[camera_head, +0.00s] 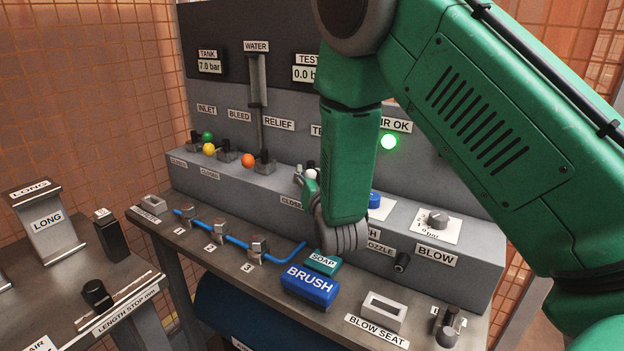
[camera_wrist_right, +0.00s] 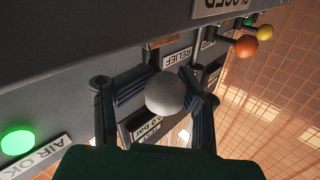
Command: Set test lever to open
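The test lever shows as a white ball knob (camera_head: 311,174) on the grey console, below a partly hidden label starting "TE". In the right wrist view the white knob (camera_wrist_right: 166,94) sits between the two fingers of my right gripper (camera_wrist_right: 168,82), which appear to press it from both sides. In the head view my right gripper (camera_head: 306,181) is at the knob, and my green forearm hides much of it and the lever's stem. A "CLOSED" label (camera_head: 291,203) lies just below the lever. The test gauge (camera_head: 304,73) reads 0.0 bar. My left gripper is not in view.
Green, yellow and orange lever knobs (camera_head: 248,160) stand to the left on the console. A lit green AIR OK lamp (camera_head: 389,141) is beside my arm. Blue BRUSH (camera_head: 311,287) and teal SOAP (camera_head: 324,262) blocks lie on the front ledge. A BLOW knob (camera_head: 434,219) is right.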

